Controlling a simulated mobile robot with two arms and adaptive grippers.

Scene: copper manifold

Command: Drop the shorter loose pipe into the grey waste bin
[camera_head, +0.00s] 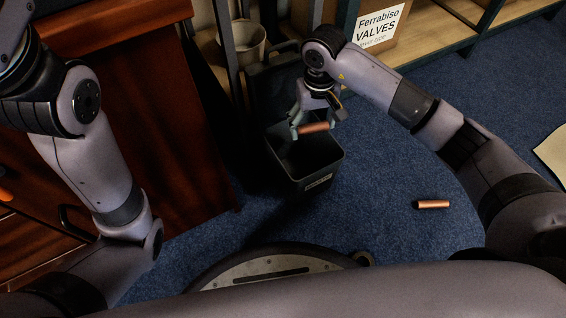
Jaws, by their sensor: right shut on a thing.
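My right gripper (318,112) is shut on a short copper pipe (315,127). It holds the pipe roughly level over the open mouth of the grey waste bin (320,170). The bin is dark, stands on the carpet, and has a small label on its front; its lid is tipped up at the back. Its inside is in shadow. Another copper pipe (433,204) lies on the carpet to the right of the bin. Which pipe is shorter is hard to tell, as they are at different heights. My left gripper is out of view.
A reddish wooden cabinet (150,110) stands left of the bin. Behind are a pale bucket (245,42) and a shelf with a cardboard box (385,25) labelled Ferrabiso Valves. Blue carpet (390,245) is clear around the loose pipe. A pale sheet (552,155) lies at far right.

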